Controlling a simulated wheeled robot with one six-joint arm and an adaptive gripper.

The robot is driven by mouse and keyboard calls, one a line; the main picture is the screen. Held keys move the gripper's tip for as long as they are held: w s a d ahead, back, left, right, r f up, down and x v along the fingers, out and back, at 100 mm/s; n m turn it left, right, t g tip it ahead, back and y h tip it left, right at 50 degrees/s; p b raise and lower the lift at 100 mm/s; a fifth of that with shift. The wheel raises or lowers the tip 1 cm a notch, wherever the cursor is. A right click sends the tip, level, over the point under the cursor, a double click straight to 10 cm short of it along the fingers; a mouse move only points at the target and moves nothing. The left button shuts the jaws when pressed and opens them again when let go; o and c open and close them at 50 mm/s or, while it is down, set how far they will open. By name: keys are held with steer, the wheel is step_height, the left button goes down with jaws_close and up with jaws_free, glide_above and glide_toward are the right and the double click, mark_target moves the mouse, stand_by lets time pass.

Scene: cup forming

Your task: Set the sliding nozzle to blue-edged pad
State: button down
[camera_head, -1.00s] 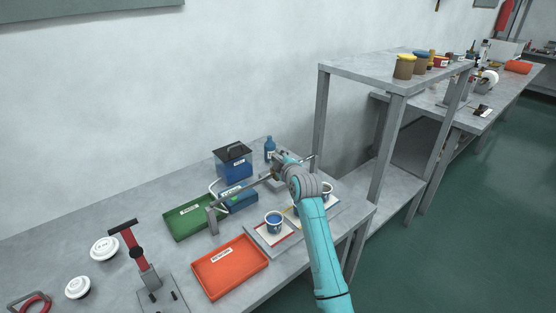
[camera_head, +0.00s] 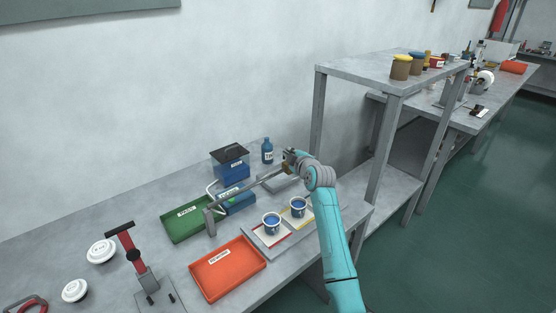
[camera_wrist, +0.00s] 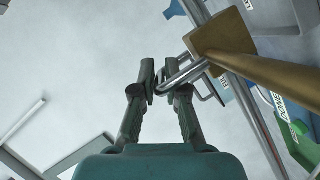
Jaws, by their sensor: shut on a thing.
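The sliding nozzle shows in the wrist view as a brass block (camera_wrist: 222,36) on a metal rail (camera_wrist: 245,105), with a thin bent metal handle (camera_wrist: 190,74). My gripper (camera_wrist: 160,76) is shut on this handle. In the head view my gripper (camera_head: 293,160) is at the right part of the rail (camera_head: 245,188), above the bench. A red-edged pad (camera_head: 262,239) and a yellow-edged pad (camera_head: 309,219) each bear a cup with blue content, the left cup (camera_head: 271,223) and the right cup (camera_head: 298,207). No blue-edged pad shows; my arm covers the area right of the yellow-edged pad.
A green tray (camera_head: 177,231), an orange tray (camera_head: 228,287), a blue box (camera_head: 233,172) and a blue bottle (camera_head: 267,152) stand around the rail. A red-handled toggle clamp (camera_head: 133,254) is at left. A grey shelf (camera_head: 330,71) rises close to the right of my arm.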

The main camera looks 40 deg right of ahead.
steer(key=d, duration=0.5)
steer(key=shift+w, duration=0.1)
steer(key=shift+d, duration=0.1)
steer(key=c, duration=1.2)
jaws_free()
steer(key=shift+d, duration=0.1)
steer(key=v, duration=1.2)
